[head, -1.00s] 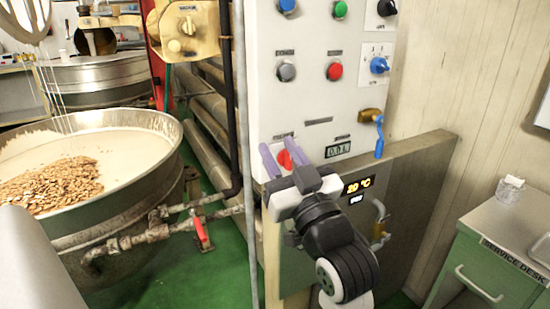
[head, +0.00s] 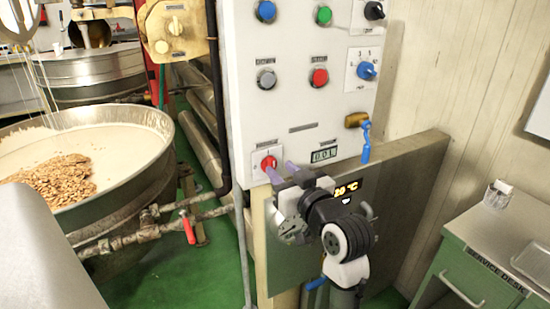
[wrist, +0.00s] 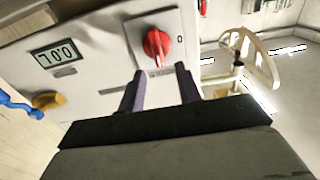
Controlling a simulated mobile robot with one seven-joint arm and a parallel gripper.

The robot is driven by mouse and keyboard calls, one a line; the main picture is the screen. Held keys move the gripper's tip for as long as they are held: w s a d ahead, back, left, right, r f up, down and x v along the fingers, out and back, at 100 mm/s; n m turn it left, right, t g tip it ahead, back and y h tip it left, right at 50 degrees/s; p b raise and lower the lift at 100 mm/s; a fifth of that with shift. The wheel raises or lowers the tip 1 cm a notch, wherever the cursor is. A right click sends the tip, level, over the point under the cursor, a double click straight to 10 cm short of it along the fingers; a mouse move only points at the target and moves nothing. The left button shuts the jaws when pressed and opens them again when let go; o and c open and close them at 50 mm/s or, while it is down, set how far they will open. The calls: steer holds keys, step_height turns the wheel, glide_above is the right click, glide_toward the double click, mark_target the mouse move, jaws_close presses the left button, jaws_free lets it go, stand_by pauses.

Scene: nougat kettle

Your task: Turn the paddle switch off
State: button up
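A red rotary knob (head: 269,163) on a white square plate sits at the lower left of the white control panel; I take it for the paddle switch, but its label is too small to read. In the wrist view the red knob (wrist: 156,47) points roughly up and down the plate, with a "0" mark to its right. My gripper (head: 283,170) is just below and right of the knob in the head view. In the wrist view its two purple fingers (wrist: 160,88) are apart and empty, short of the knob, with a gap between them and it.
The panel (head: 300,105) also carries several buttons, a blue selector (head: 366,71), a small display (head: 323,155) and a blue-handled valve (head: 366,142). A steel kettle (head: 150,165) stands left; a green service desk (head: 470,268) stands right. A metal plate (head: 400,190) is behind my arm.

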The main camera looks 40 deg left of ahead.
mark_target(274, 162)
steer(key=shift+p+x, duration=0.35)
steer(key=shift+x, duration=1.7)
steer(key=shift+c, duration=0.4)
jaws_close()
